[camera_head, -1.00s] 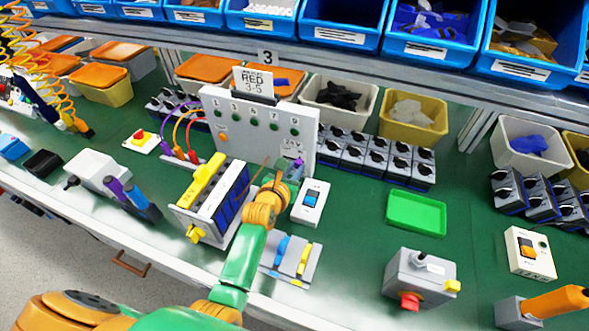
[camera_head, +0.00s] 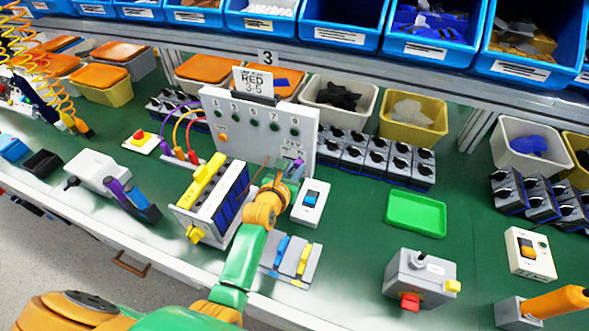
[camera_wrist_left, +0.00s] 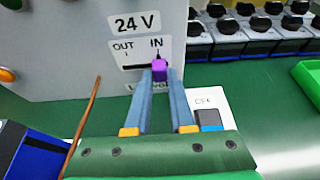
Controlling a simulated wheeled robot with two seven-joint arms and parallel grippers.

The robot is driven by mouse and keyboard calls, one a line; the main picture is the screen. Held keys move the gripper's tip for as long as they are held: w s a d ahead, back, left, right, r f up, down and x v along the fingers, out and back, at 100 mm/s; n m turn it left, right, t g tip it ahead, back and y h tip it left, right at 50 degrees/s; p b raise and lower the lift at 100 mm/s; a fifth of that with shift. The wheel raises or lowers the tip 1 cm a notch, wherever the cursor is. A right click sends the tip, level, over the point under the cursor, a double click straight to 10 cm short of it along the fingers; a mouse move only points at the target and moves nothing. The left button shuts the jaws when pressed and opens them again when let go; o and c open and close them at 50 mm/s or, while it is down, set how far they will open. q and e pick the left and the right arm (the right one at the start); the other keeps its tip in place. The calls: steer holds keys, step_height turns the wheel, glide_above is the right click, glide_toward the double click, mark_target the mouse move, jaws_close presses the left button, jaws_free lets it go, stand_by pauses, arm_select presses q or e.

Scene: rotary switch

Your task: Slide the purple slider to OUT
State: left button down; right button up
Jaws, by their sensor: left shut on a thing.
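The purple slider (camera_wrist_left: 158,70) sits in a short dark slot on the grey panel (camera_wrist_left: 75,50). It is at the right end of the slot, under the word IN; OUT (camera_wrist_left: 123,47) is to its left. In the head view the slider (camera_head: 298,164) is a small purple spot at the panel's lower right. My left gripper (camera_wrist_left: 160,82) is shut on the slider, its two blue-grey fingers either side of it. The head view shows the gripper (camera_head: 291,173) in front of the panel, partly hiding the slot area. My right gripper is in no view.
A blue-and-yellow module (camera_head: 213,203) stands close left of my left forearm. A white box with a blue rocker (camera_head: 311,203) is close right. A slotted plate with blue and yellow handles (camera_head: 291,259) lies nearer the front.

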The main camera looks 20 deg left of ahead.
arm_select(q)
steer(key=shift+a, duration=0.1)
steer(key=a, duration=0.4)
steer(key=shift+f, duration=0.1)
stand_by(0.3)
steer(key=c, duration=1)
jaws_free()
steer(key=shift+o, duration=1.2)
steer(key=shift+w+a, duration=0.1)
steer(key=shift+a, duration=0.05)
